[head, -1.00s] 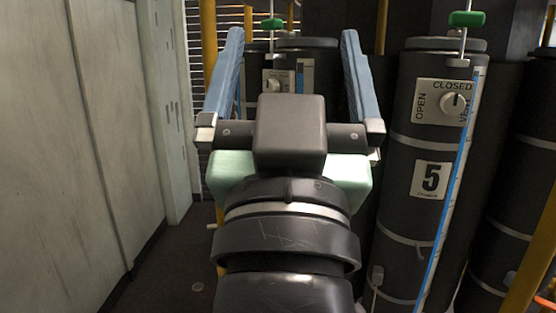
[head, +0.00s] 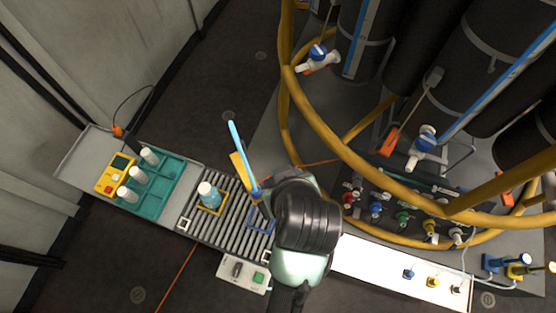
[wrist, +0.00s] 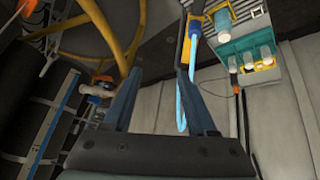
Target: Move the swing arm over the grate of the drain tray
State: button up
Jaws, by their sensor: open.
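The drain tray's grate (head: 228,228) is a slatted panel left of my arm in the head view. A light-blue tube (head: 238,145) with a yellow plate (head: 239,168) and a blue fitting (head: 256,193) appears to be the swing arm. It points away past the grate's far edge. In the wrist view the light-blue tube (wrist: 183,118) hangs beside my right finger; I cannot tell if they touch. My gripper (wrist: 161,72) is open with nothing seen between its fingers. In the head view my wrist hides most of it and part of the grate.
A bottle (head: 208,196) stands in a yellow holder on the grate. A teal rack (head: 160,190) with several white-capped bottles and a yellow box (head: 115,174) are at left. A yellow ring rail (head: 330,137) and dark cylinders (head: 455,75) stand to the right. A switch box (head: 243,273) sits in front.

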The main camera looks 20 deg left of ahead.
aim_at(265, 210)
jog(key=s+f+n+g, duration=0.1)
jog(key=s+f+g, duration=0.2)
jog(key=s+f, duration=0.25)
jog(key=p+x, duration=0.1)
jog(key=x, duration=1.1)
jog(key=shift+a, duration=0.1)
jog(key=shift+c, duration=0.3)
grip_shut()
dwell(0.6)
